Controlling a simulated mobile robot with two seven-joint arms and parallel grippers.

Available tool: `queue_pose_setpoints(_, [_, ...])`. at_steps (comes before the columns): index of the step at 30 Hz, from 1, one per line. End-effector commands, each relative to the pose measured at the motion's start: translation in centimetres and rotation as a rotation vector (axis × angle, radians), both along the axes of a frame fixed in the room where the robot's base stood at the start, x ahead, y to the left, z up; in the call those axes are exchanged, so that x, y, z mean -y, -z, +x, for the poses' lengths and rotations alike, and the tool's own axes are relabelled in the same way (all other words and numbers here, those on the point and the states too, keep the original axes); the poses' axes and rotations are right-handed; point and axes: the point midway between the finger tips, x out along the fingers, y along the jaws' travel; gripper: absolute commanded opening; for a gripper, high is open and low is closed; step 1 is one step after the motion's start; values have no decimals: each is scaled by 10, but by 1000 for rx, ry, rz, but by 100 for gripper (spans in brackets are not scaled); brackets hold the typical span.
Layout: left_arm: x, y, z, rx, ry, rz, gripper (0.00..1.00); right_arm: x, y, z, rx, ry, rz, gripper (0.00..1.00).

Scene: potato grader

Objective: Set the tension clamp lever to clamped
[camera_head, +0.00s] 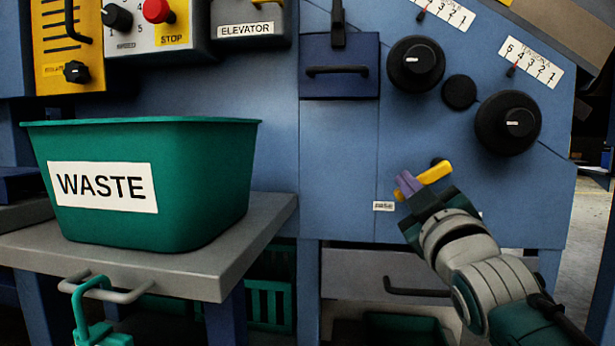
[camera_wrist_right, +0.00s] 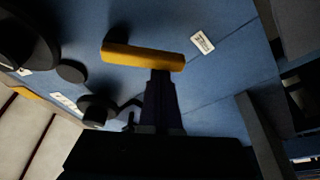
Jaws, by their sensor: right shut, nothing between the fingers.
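The yellow tension clamp lever (camera_head: 436,173) sticks out from the lower part of the blue machine panel, below the two large black knobs. In the head view it slopes, its right end higher. My right gripper (camera_head: 408,184) is at the lever's left end, its purple fingers together. In the right wrist view the yellow lever (camera_wrist_right: 142,57) lies across the tip of the shut fingers (camera_wrist_right: 161,80), near the lever's right end. Nothing shows between the fingers; whether they touch the lever I cannot tell.
A green WASTE bin (camera_head: 200,190) stands on a grey shelf (camera_head: 190,275) at the left. Black tension knobs (camera_head: 508,122) protrude above the lever. A small white label (camera_head: 383,206) is left of my right gripper. A drawer handle (camera_head: 415,291) is below.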

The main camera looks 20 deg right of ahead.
Motion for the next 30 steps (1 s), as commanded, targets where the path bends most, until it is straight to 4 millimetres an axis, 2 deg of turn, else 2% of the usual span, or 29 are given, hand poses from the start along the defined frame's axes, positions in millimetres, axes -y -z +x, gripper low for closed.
queue_pose_setpoints(8, [0,-18,0,0,0,0,84,5,7,-3,-86,2,-131,0])
queue_pose_setpoints(24, [-3,-59,0,0,7,11,84,23,26,-14,-341,2,-551,0])
queue_pose_setpoints(27, [-3,-65,0,0,7,11,84,26,29,-16,-381,2,-615,0])
queue_pose_setpoints(30, [-3,-62,0,0,7,11,84,26,32,-16,-382,2,-618,0])
